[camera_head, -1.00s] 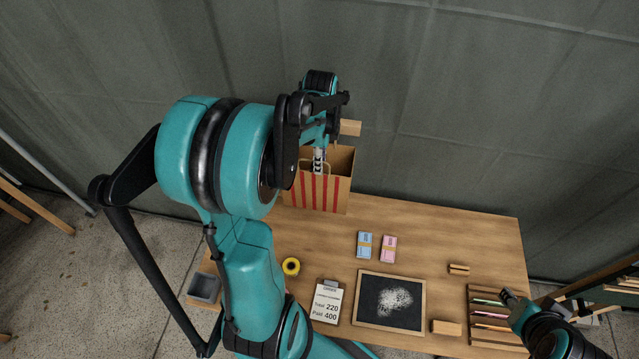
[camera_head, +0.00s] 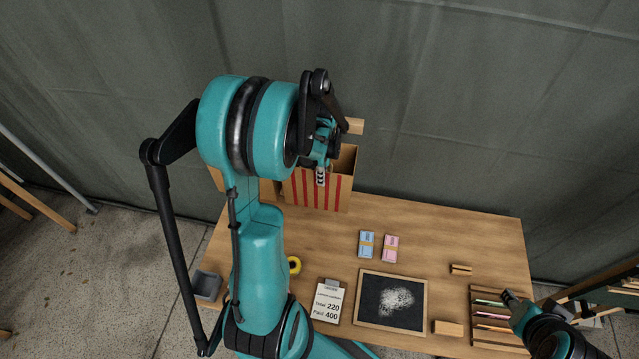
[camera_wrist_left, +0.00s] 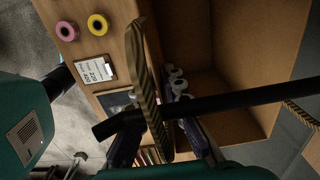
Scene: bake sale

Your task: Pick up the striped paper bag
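The striped paper bag (camera_head: 318,191), brown with red stripes, stands open-topped at the table's back edge. My left gripper (camera_head: 322,178) is at its upper front, its fingers partly hidden by my arm. In the left wrist view, the bag's twisted handle (camera_wrist_left: 149,90) passes between the finger parts of my left gripper (camera_wrist_left: 152,128). One finger is on the outer side and the other over the bag's inside (camera_wrist_left: 235,55); they look apart, with gaps beside the handle. My right gripper (camera_head: 512,300) is at the lower right, small and unclear.
On the wooden table (camera_head: 440,225) are blue (camera_head: 366,245) and pink (camera_head: 390,248) banded bundles, a yellow tape roll (camera_head: 295,265), a price clipboard (camera_head: 327,302), a chalkboard (camera_head: 390,301) and a slotted tray (camera_head: 487,318). A wooden piece (camera_head: 355,126) shows behind the bag. The right-back tabletop is clear.

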